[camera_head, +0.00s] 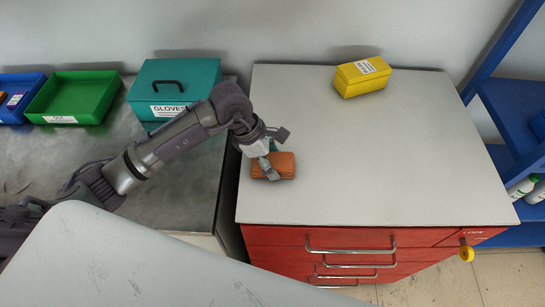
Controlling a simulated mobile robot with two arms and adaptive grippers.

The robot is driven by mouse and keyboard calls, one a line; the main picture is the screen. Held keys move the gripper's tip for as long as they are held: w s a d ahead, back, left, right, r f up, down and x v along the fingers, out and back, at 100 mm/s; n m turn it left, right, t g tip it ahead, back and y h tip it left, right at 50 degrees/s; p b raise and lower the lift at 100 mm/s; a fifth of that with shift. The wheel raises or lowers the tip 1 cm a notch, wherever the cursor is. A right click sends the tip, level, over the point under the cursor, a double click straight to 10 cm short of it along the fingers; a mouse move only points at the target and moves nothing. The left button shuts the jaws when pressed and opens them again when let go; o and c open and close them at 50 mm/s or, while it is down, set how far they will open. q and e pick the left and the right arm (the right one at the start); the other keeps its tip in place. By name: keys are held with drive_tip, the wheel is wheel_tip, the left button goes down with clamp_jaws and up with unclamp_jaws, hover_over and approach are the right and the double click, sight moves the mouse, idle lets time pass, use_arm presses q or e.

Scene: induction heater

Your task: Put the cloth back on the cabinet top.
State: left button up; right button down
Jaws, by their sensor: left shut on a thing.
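The orange-brown folded cloth (284,164) is at the left side of the cabinet top (390,150), which is pale grey above red drawers. My left gripper (268,167) reaches in from the left and is shut on the cloth from above. The cloth is over or on the cabinet top; I cannot tell whether its underside touches the surface. The gripper covers part of the cloth's left end. My right gripper is not in view.
A yellow box (362,77) stands at the back of the cabinet top. A teal glove box (174,88), a green bin (75,97) and a blue bin (20,99) are on the grey bench at left. A blue shelf (515,110) is at right. Most of the cabinet top is clear.

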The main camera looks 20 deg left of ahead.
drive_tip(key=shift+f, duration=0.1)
use_arm(q)
drive_tip(key=shift+f, duration=0.2)
drive_tip(key=o, duration=0.8)
drive_tip(key=shift+r, duration=0.1)
drive_tip(key=o, duration=0.3)
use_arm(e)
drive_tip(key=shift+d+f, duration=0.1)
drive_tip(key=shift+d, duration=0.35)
